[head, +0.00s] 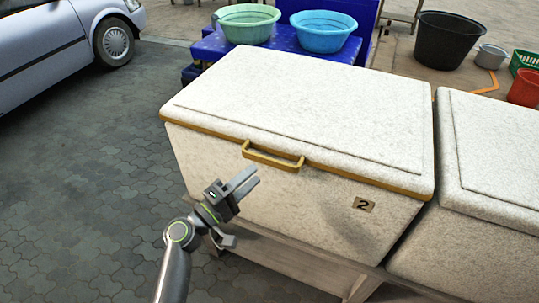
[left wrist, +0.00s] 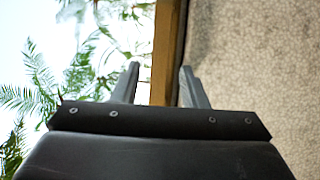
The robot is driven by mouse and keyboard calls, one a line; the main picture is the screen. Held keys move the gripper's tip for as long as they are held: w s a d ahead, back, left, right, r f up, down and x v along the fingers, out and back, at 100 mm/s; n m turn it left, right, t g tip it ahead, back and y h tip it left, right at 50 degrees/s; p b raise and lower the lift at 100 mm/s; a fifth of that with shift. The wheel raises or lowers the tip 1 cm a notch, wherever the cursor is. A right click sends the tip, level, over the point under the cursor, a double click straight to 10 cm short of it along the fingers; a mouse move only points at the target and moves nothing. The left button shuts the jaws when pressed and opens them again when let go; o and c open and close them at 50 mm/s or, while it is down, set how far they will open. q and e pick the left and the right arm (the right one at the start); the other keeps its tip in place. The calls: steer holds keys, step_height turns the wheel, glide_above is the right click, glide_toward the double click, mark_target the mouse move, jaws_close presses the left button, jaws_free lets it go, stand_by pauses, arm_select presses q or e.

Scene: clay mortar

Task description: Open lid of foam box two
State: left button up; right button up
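Foam box two (head: 340,215) is a white speckled box with a "2" label on its front. Its lid (head: 310,95) lies flat and closed, with a yellow-brown rim along its lower edge. A yellow handle (head: 272,161) sticks out from the lid's front edge. My left gripper (head: 256,177) is just in front of and below the handle, with its fingers pointing up and right. In the left wrist view its fingers (left wrist: 158,78) are apart, with a yellow-brown strip (left wrist: 165,45) between or beyond them; contact cannot be told. My right gripper is not in view.
Another white foam box (head: 470,235) stands close on the right. Blue and green basins (head: 323,35) sit on a blue stand behind the lid. A black tub (head: 447,40) is at the back right. A car (head: 60,45) is at the left; the paved floor (head: 90,170) there is clear.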

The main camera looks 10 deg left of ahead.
mark_target(269, 165)
arm_select(q)
steer(key=p+x, duration=0.1)
steer(key=x, duration=0.6)
jaws_close()
